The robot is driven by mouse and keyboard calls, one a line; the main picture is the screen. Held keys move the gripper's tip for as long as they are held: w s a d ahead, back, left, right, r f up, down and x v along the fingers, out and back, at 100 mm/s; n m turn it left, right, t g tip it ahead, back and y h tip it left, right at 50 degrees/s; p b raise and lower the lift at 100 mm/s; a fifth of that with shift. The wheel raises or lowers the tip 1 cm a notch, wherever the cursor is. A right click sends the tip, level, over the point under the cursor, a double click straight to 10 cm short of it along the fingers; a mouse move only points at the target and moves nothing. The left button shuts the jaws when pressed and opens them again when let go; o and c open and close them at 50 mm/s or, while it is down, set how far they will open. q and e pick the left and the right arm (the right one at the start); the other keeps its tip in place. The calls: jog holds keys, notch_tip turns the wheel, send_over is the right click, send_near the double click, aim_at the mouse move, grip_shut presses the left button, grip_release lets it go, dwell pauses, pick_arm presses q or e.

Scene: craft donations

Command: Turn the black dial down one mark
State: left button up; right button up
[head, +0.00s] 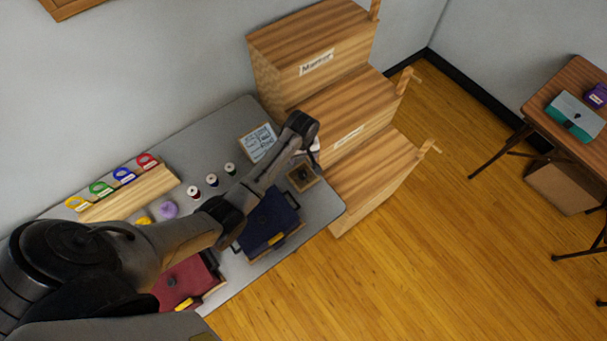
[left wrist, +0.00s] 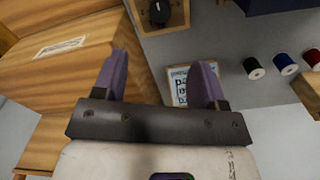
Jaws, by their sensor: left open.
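The black dial (head: 304,175) sits on a small wooden box (head: 296,186) at the right end of the grey table. In the left wrist view the dial (left wrist: 159,13) shows at the top edge, with a short white line on it, on its wooden plate (left wrist: 178,24). My left gripper (left wrist: 162,68) is open and empty, its two purple fingers apart. The dial lies beyond the fingertips in that view, not between them. In the head view my own wrist hides most of the gripper. My right gripper is not in view.
Stepped wooden crates (head: 372,165) stand close beside the table's right end. A framed sign (head: 258,142) and several thread spools (head: 230,168) are behind my arm. A dark blue box (head: 268,222) and a red box (head: 186,281) sit along the front edge.

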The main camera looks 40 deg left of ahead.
aim_at(302, 174)
pick_arm(q)
notch_tip(302, 174, down, 14)
jog(key=b, duration=0.3)
jog(key=shift+w+a+r, duration=0.1)
jog(key=shift+r, duration=0.05)
jog(key=shift+c, duration=0.4)
jog(key=c, duration=0.8)
jog(key=shift+r+n+p, duration=0.15)
jog(key=shift+n+p, duration=0.45)
jog(key=shift+n, duration=0.3)
jog(key=shift+c, duration=0.2)
jog(key=shift+n+p, duration=0.65)
jog(key=shift+n, duration=0.55)
jog(key=n, duration=0.3)
jog(key=shift+p, duration=0.4)
jog(key=shift+n, duration=0.8)
jog(key=shift+f, duration=0.2)
